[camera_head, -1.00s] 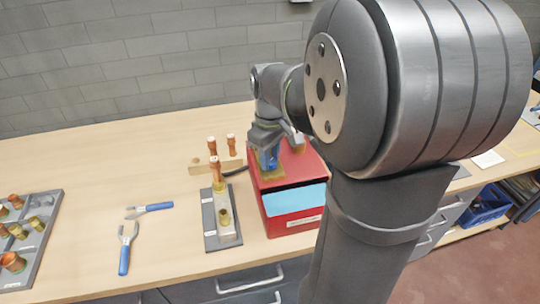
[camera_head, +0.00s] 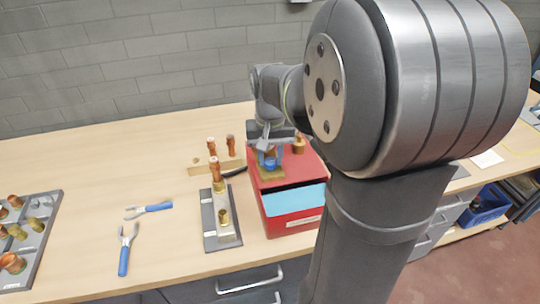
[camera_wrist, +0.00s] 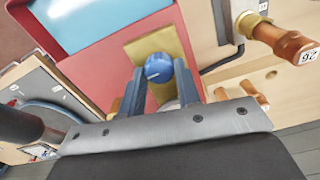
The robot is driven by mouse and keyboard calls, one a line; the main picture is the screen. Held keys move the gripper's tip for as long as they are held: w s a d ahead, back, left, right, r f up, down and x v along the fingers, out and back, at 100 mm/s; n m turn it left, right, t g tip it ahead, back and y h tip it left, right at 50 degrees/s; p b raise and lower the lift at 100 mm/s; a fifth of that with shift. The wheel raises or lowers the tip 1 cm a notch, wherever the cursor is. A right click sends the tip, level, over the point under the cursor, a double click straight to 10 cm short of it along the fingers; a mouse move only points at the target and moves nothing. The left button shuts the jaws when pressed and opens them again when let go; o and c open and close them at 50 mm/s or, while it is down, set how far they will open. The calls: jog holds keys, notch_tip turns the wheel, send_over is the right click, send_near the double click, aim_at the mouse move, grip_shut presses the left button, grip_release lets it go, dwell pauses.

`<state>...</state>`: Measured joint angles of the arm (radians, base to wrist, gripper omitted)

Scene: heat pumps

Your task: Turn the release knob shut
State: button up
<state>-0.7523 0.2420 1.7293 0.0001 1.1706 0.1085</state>
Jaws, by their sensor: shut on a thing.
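The release knob (camera_wrist: 158,68) is blue with a white mark line. It sits on a brass plate (camera_wrist: 150,45) on the red box (camera_head: 306,162), and it also shows in the head view (camera_head: 270,163). In the wrist view my gripper (camera_wrist: 160,82) has one finger on each side of the knob and is shut on it. In the head view my gripper (camera_head: 271,150) is over the left part of the box top, and the arm hides part of that top.
A block with a copper-capped fitting (camera_head: 224,215) stands left of the box. Copper fittings (camera_head: 230,145) stand on a wooden strip behind it. Blue-handled tools (camera_head: 125,255) and a grey tray of fittings (camera_head: 38,240) lie further left. The bench between them is clear.

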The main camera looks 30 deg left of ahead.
aim_at(270, 160)
jog(key=shift+m, duration=0.4)
jog(key=o, duration=0.7)
jog(key=shift+r, duration=0.15)
notch_tip(270, 160, up, 17)
jog(key=shift+r, duration=0.1)
dwell(0.6)
notch_tip(270, 160, down, 18)
jog(key=shift+r, duration=0.25)
dwell(0.5)
